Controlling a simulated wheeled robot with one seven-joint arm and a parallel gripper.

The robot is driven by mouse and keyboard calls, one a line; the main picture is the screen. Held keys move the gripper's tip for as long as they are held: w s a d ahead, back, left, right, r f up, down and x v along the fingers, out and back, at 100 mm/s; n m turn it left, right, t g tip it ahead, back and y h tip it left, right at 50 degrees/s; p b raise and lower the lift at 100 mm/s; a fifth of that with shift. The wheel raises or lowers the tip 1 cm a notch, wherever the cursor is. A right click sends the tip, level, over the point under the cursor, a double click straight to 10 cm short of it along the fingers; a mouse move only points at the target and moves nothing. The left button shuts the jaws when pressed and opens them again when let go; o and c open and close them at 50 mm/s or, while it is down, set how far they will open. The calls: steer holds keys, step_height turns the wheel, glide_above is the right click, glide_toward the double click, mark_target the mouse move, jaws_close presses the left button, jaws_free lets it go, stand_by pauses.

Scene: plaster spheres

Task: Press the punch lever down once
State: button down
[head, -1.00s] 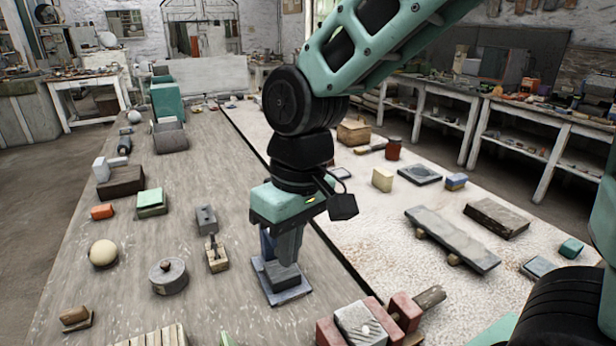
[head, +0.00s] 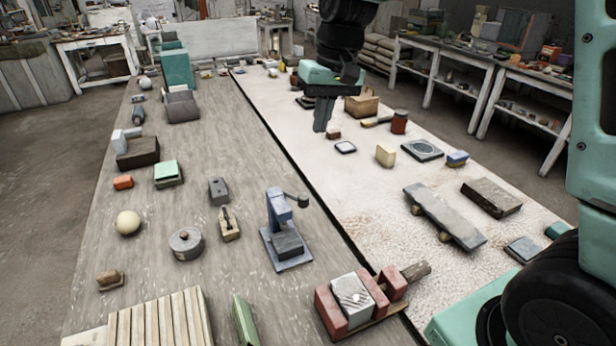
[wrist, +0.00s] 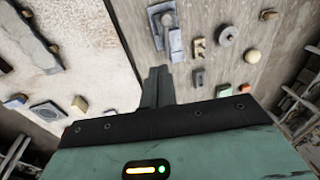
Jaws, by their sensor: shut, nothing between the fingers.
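The punch (head: 278,218) stands upright on the grey part of the table, with a blue-grey post, a flat base and a dark block on the base. Its lever (head: 303,200) reaches out to the right from the top of the post and ends in a dark round knob. The punch also shows in the wrist view (wrist: 157,20), seen from above. My gripper (head: 321,130) is shut and empty, pointing down, raised and well apart from the punch, beyond it in the head view. Its closed fingers also show in the wrist view (wrist: 157,73).
A red clamp-like fixture with a pale block (head: 352,293) sits in front of the punch. A small wooden-based tool (head: 230,224) and a round grey weight (head: 186,243) lie to its left. A grey slab on rollers (head: 443,215) lies to the right, with bare pale surface between.

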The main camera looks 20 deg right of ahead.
steer(key=s+a+f+p, duration=0.1)
steer(key=a+f+p, duration=0.2)
steer(key=f, duration=0.9)
steer(key=shift+a+f+p, duration=0.25)
steer(key=shift+f+p, duration=0.05)
steer(key=shift+p, duration=0.2)
steer(key=shift+s, duration=0.1)
